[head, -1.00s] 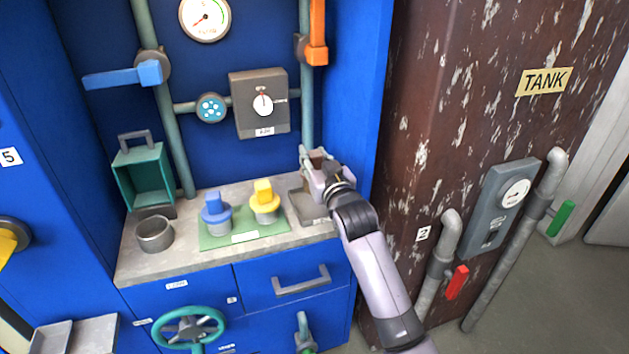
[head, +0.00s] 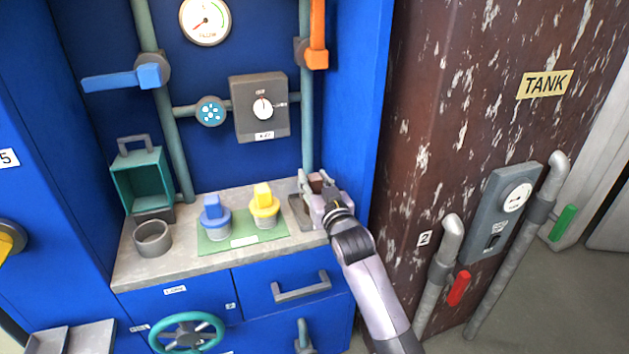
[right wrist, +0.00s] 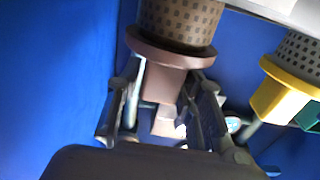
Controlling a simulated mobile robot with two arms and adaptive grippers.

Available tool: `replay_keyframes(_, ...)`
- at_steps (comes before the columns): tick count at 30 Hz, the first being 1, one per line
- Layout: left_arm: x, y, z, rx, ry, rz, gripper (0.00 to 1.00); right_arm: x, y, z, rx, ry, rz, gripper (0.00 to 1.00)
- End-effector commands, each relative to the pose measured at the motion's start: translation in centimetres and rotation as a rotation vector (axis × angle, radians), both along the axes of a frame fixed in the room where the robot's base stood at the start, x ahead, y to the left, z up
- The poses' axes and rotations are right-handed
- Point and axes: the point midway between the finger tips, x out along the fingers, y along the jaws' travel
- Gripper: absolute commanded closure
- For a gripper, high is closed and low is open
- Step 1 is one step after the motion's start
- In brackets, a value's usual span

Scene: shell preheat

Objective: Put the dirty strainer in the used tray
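The brown strainer (right wrist: 178,52) has a perforated basket, a flange and a block handle. In the right wrist view, which looks upside down, its handle sits between the two fingers of my right gripper (right wrist: 160,98). The fingers are spread, with a gap beside the handle on the left. In the head view my right gripper (head: 315,182) is low over the grey tray (head: 298,212) at the counter's right end, hiding most of it. Only a bit of brown shows between the fingers. Whether the basket touches the tray floor is hidden. My left gripper is not in view.
A blue-handled strainer (head: 214,217) and a yellow-handled one (head: 264,206) stand on a green mat (head: 208,246) to the left. A grey cup (head: 153,238) and a teal box (head: 143,186) are farther left. A blue wall and vertical pipe (head: 307,120) are close behind.

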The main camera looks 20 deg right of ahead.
Motion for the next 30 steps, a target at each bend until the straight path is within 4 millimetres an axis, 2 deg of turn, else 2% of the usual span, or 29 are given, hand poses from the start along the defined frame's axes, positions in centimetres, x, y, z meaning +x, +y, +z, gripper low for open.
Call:
replay_keyframes(5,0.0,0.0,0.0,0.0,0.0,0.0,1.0,0.0,0.0,0.0,0.0,0.0,0.0,0.53)
replay_keyframes(15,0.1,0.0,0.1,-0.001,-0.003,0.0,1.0,0.0,0.0,0.4,0.0,-0.001,0.0,0.53)
replay_keyframes(17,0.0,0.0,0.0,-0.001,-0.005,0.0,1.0,-0.6,0.0,0.2,0.0,0.002,0.0,0.53)
replay_keyframes(20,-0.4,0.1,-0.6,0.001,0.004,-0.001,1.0,-2.0,-0.1,0.2,0.0,0.002,0.0,0.53)
replay_keyframes(22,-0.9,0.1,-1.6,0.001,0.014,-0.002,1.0,-3.3,-0.1,0.3,0.0,0.002,0.0,0.53)
replay_keyframes(30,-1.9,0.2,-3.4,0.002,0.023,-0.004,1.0,-9.0,-0.3,0.3,0.0,0.003,0.0,0.53)
